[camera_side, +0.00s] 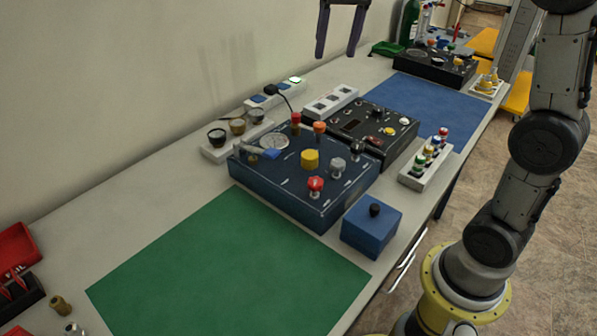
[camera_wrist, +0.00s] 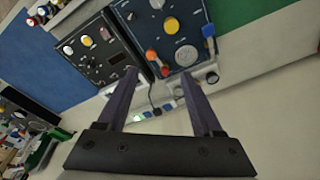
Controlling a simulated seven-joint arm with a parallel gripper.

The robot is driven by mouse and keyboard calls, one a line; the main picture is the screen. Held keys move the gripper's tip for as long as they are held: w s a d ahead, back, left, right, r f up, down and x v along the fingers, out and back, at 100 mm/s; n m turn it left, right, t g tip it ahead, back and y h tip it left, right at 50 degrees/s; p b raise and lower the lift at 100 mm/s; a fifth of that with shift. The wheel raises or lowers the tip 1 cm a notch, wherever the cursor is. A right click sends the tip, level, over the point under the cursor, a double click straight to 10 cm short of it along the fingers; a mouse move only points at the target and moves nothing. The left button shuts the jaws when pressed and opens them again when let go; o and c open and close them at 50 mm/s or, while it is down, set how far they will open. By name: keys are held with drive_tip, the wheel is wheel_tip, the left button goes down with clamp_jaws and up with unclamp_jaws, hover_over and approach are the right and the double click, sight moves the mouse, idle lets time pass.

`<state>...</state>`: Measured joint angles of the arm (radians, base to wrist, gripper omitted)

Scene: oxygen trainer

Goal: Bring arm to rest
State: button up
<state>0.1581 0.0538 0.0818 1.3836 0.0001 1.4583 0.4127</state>
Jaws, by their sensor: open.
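My gripper (camera_side: 340,48) hangs at the top of the side view, high above the back of the bench, with its two dark fingers apart and nothing between them. In the wrist view my gripper (camera_wrist: 163,96) is also open and empty, its fingers pointing toward the panels. My arm stands at the right of the side view. The blue trainer panel (camera_side: 335,195), with yellow, red, grey and orange knobs, sits on the bench below; it also shows in the wrist view (camera_wrist: 187,75).
A black panel (camera_side: 395,150) stands behind the blue one. A green mat (camera_side: 230,270), a blue mat (camera_side: 435,95), a blue box (camera_side: 372,232) and a rack of colored fittings (camera_side: 425,170) lie around them. The wall runs along the left. The green mat is clear.

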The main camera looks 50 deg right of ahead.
drive_tip(key=s+a+n+t, duration=0.1)
drive_tip(key=s+a, duration=0.1)
drive_tip(key=s, duration=0.4)
drive_tip(key=s+a+n+t, duration=0.1)
drive_tip(key=s+a+n, duration=0.15)
drive_tip(key=s, duration=0.45)
drive_tip(key=s+a+f+n+t, duration=0.1)
drive_tip(key=s+f+n, duration=0.2)
drive_tip(key=s+f, duration=0.6)
wheel_tip(320, 180, down, 3)
drive_tip(key=shift+a+r+t, duration=0.1)
drive_tip(key=shift+a+t, duration=0.2)
drive_tip(key=shift+t, duration=0.1)
drive_tip(key=shift+o, duration=0.3)
